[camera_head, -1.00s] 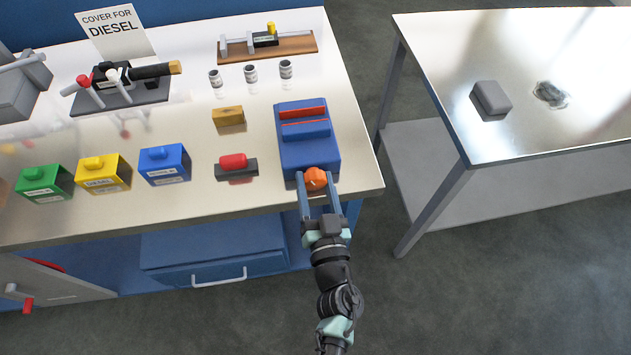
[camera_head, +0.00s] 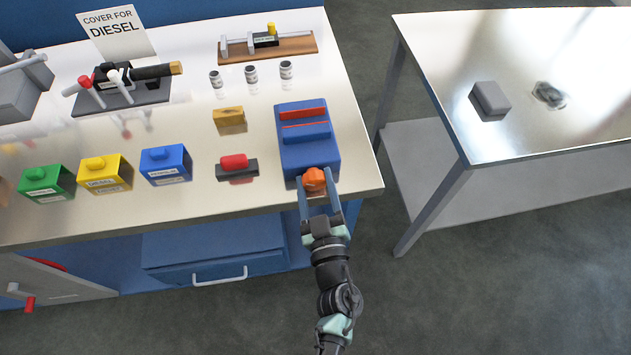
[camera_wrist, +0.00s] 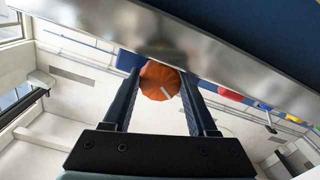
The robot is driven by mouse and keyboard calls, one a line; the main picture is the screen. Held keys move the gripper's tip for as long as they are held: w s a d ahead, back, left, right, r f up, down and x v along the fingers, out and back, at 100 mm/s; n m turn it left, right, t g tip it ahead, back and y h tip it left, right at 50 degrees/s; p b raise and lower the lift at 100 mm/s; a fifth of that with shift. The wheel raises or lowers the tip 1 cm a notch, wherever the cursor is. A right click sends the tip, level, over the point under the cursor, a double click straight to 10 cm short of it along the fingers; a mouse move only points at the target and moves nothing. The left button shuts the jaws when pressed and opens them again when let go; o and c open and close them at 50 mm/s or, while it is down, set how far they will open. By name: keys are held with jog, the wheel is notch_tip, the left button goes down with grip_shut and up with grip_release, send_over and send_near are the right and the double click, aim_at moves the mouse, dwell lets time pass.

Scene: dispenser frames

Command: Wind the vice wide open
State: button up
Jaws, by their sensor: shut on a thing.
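The blue vice (camera_head: 307,140) stands at the right end of the workbench, near its front edge. Its two jaws have red faces, and a gap shows between them. An orange knob (camera_head: 313,180) sits at the vice's front end. My gripper (camera_head: 320,190) is shut on this knob, one finger on each side. In the wrist view the knob (camera_wrist: 160,80) with a pale mark on it sits between the two blue fingers (camera_wrist: 160,92). The gripper looks rolled relative to the bench edge.
A red-topped block (camera_head: 236,167) and a wooden-coloured block (camera_head: 228,118) stand left of the vice. Blue (camera_head: 165,166), yellow (camera_head: 104,174) and green (camera_head: 46,183) boxes stand farther left. A second table (camera_head: 560,130) is to the right, across a floor gap.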

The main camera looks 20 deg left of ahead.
jog(key=shift+n, duration=0.5)
jog(key=o, duration=1.4)
jog(key=shift+c, duration=0.2)
jog(key=b+v, duration=0.1)
jog(key=v, duration=1.2)
